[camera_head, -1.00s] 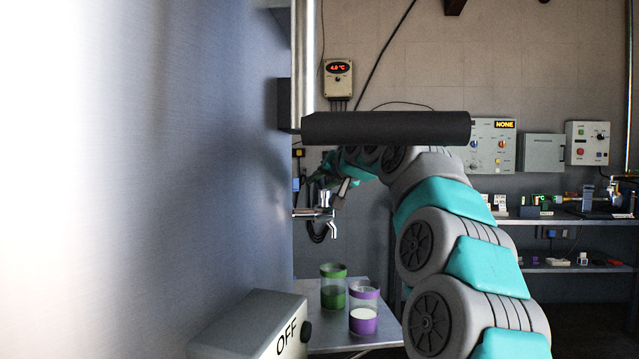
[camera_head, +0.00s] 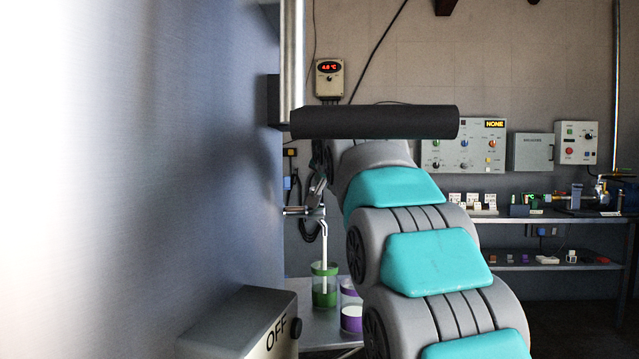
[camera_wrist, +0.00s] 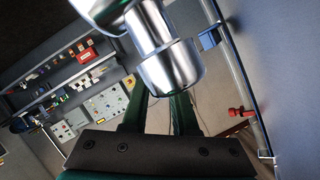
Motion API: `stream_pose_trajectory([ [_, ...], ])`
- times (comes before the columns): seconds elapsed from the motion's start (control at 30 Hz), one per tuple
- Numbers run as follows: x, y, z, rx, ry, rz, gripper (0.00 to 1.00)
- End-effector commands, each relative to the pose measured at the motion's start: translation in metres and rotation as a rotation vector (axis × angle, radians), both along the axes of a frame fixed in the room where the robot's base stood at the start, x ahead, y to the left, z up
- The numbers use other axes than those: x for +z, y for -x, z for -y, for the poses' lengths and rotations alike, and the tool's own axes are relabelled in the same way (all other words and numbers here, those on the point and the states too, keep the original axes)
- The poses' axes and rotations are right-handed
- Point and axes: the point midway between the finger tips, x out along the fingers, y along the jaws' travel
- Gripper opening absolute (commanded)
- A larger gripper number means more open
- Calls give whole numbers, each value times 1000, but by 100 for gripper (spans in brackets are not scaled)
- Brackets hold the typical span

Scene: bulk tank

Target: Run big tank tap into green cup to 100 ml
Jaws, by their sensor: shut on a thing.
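The big tank (camera_head: 150,180) fills the left of the head view. Its chrome tap (camera_head: 297,210) sticks out from the tank's right side, and in the wrist view chrome tap parts (camera_wrist: 170,70) lie close in front of the fingers. My gripper (camera_head: 318,188) is shut on the tap's handle; the grip itself is small and partly hidden. A white stream (camera_head: 324,240) runs down from the spout into the green cup (camera_head: 325,298). The cup stands upright on a small stand below the tap. Its fill level is too small to read.
A purple cup (camera_head: 351,318) with white content stands right of the green cup, partly hidden by my arm. A grey box marked OFF (camera_head: 240,325) is at the lower front. Shelves (camera_head: 550,216) and wall panels (camera_head: 463,152) are behind.

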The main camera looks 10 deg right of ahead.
Motion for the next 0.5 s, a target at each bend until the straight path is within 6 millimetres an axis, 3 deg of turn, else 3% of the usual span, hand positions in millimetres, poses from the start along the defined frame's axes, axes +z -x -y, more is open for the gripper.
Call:
stream_pose_trajectory([
  [0.37, 2, 1, 1, -19, 1, 5, 0],
  [0.4, 2, 1, 1, -19, 1, 5, 29],
  [0.5, 1, 1, 1, -19, 1, 5, 40],
])
